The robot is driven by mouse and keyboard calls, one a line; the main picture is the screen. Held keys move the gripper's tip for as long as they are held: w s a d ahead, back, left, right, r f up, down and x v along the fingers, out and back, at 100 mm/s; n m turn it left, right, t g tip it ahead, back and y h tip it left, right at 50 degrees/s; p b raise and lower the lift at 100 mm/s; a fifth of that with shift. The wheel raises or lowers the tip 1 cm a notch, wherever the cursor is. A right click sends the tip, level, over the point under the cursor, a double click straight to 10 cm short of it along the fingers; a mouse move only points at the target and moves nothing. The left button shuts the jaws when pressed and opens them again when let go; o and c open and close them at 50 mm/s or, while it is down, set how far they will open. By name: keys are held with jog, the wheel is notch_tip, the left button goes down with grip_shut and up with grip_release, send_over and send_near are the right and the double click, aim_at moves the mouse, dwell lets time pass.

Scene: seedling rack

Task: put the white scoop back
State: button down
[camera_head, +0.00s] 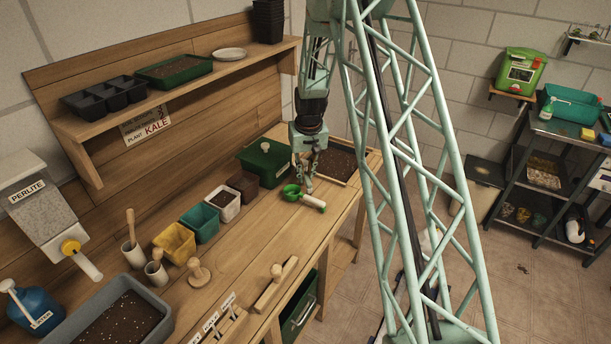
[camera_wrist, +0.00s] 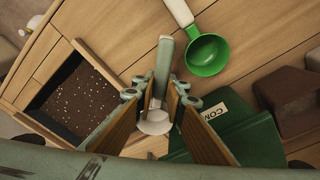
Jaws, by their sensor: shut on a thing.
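My gripper (camera_wrist: 158,108) is shut on what looks like the white scoop. Its pale round bowl (camera_wrist: 155,124) shows between the fingers in the wrist view, and a grey-green handle (camera_wrist: 163,66) sticks out beyond them. In the head view my gripper (camera_head: 306,182) is low over the right part of the bench; the held scoop cannot be made out clearly there. A green scoop (camera_head: 292,191) with a white handle lies on the bench just below my gripper. It also shows in the wrist view (camera_wrist: 208,57), apart from the fingers.
A green compost box (camera_head: 262,165) with a white knob stands behind my gripper, and a soil tray (camera_head: 340,181) is at the right. Several small pots (camera_head: 223,204) line the bench to the left. A wooden float (camera_head: 275,287) lies near the front edge.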

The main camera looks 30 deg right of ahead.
jog(key=shift+f+b, duration=0.3)
jog(key=shift+f, duration=0.25)
jog(key=c, duration=2.6)
grip_release()
jog(key=shift+c, duration=0.2)
jog(key=shift+r, duration=0.3)
jog(key=shift+r+p, duration=0.5)
jog(key=shift+r, duration=0.2)
notch_tip(320, 180, up, 11)
jog(key=s, duration=0.2)
jog(key=shift+a+p, duration=0.3)
jog(key=shift+r, duration=0.1)
